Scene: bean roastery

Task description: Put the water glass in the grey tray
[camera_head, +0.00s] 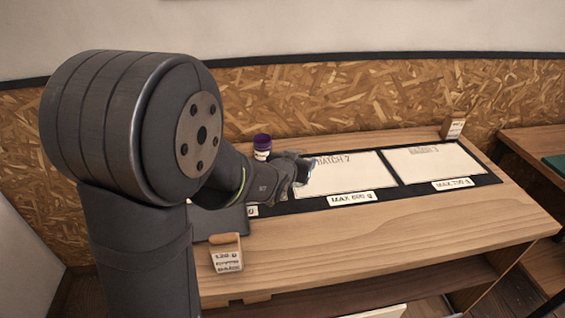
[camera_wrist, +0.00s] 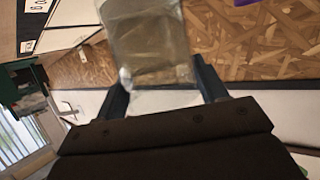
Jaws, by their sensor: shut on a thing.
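In the wrist view, my gripper (camera_wrist: 162,92) is shut on a clear water glass (camera_wrist: 150,45), which sits between the two dark fingers. In the head view, my gripper (camera_head: 303,170) is at the far end of my arm, over the black-framed mat near the "BATCH 2" panel. The glass is hardly distinguishable there. A flat dark grey thing (camera_head: 232,222) lies on the table's left part, largely hidden behind my arm; I cannot tell whether it is the grey tray.
A purple-lidded jar (camera_head: 262,148) stands behind my forearm. White panels (camera_head: 345,174) with weight labels lie on the wooden table (camera_head: 400,228). A wooden block with a card (camera_head: 227,255) is at the front left, another (camera_head: 453,128) at the back right. The table's front right is clear.

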